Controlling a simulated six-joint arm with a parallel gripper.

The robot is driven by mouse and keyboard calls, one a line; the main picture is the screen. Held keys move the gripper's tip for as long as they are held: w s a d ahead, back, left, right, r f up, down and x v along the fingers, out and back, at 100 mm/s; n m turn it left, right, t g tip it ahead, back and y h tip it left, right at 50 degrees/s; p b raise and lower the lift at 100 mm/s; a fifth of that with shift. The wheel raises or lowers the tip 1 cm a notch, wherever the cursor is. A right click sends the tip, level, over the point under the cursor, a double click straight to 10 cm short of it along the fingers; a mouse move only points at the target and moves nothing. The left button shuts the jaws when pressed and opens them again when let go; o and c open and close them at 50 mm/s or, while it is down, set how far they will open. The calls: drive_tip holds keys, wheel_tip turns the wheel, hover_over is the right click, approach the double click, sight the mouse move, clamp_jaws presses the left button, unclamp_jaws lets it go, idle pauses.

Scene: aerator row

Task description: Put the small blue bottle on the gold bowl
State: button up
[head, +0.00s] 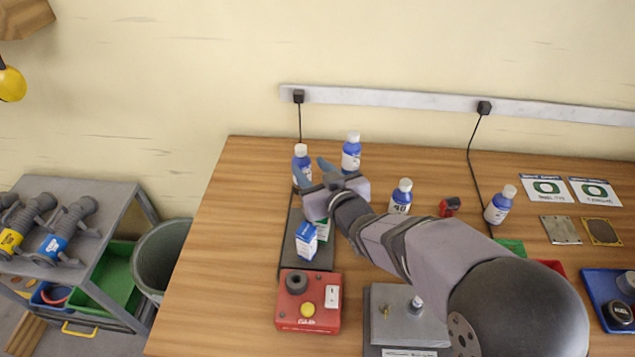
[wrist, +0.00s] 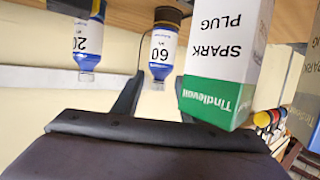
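Several small blue bottles with white caps stand on the bench in the head view: one at the back left (head: 302,150), one right of it (head: 351,160), one (head: 400,203) behind my forearm, and one further right (head: 497,209). My gripper (head: 312,170) is open, its fingers pointing at the back-left bottle. In the upside-down wrist view, a bottle marked 60 (wrist: 160,50) shows between the fingers, apparently not gripped, and one marked 20 (wrist: 89,45) is to the left. I see no clear bowl; a flat gold-edged square piece (head: 602,231) lies at the right.
A Spark Plug box (wrist: 225,60) is close to the wrist camera. A blue-and-white box (head: 306,240) stands on a dark strip below the gripper, near a red button box (head: 308,310). A grey square plate (head: 560,230) and a blue tray (head: 600,290) are at the right.

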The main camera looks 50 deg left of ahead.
drive_tip(key=shift+s+d+b, duration=0.15)
drive_tip(key=shift+s+d, duration=0.1)
drive_tip(key=shift+d, duration=0.55)
drive_tip(key=shift+s+d+b, duration=0.15)
drive_tip(key=shift+s+d, duration=0.05)
drive_tip(key=shift+d, duration=0.55)
